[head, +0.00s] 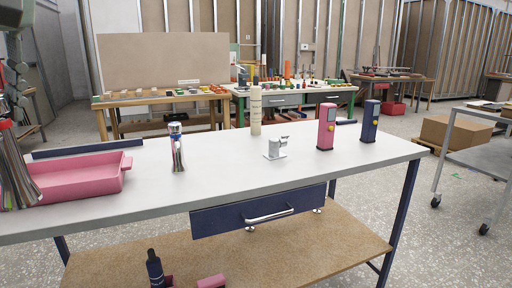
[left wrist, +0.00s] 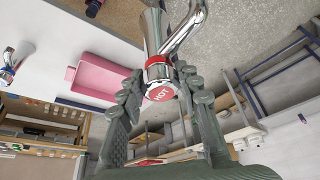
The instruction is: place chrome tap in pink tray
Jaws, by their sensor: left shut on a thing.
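A chrome tap (head: 15,175) with a red collar hangs in my left gripper (head: 13,88) at the left edge of the head view. In the left wrist view the same tap (left wrist: 183,38) shows a red HOT cap, and the fingers of my left gripper (left wrist: 160,82) are shut around its capped end. The pink tray (head: 85,183) is on the white workbench; the held tap covers its left part in the head view. The tray (left wrist: 98,78) looks empty where seen in the left wrist view. A second chrome tap (head: 178,152) with a blue cap stands upright right of the tray. My right gripper is out of view.
The workbench (head: 230,180) also bears a cream bottle (head: 256,110), a white fitting (head: 276,149), a pink device (head: 326,127) and a dark blue device (head: 370,121). A dark blue bar (head: 90,145) lies behind the tray. Free bench surface lies between these things.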

